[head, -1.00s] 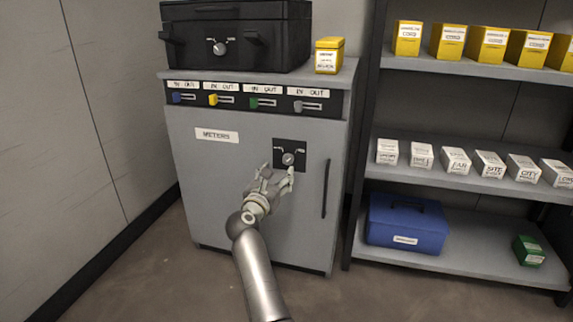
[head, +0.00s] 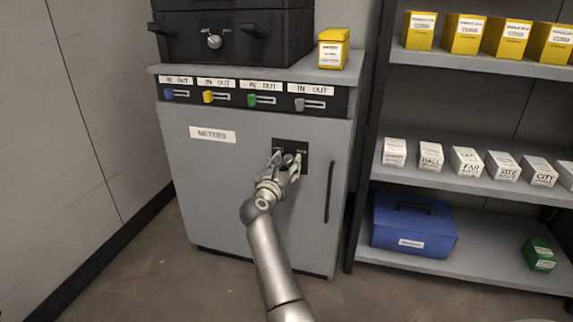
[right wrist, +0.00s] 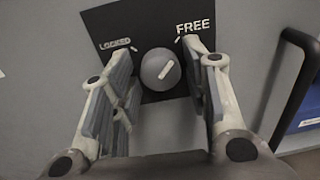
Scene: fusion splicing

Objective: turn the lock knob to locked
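The lock knob (right wrist: 161,69) is a round grey knob on a black plate (right wrist: 138,22) on the front of the grey cabinet marked METERS (head: 250,222). In the right wrist view its white pointer line tilts up to the right, toward the word FREE; LOCKED is on the left. My right gripper (right wrist: 160,62) is open, with one finger on each side of the knob and visible gaps to it. In the head view the right gripper (head: 287,158) covers much of the plate and the knob. My left gripper is not in view.
A vertical black door handle (head: 328,191) is right of the plate. Several coloured sliders sit above on the cabinet. A black case (head: 270,42) and a yellow box (head: 333,48) stand on top. A shelf rack with boxes and a blue case (head: 412,226) is at right.

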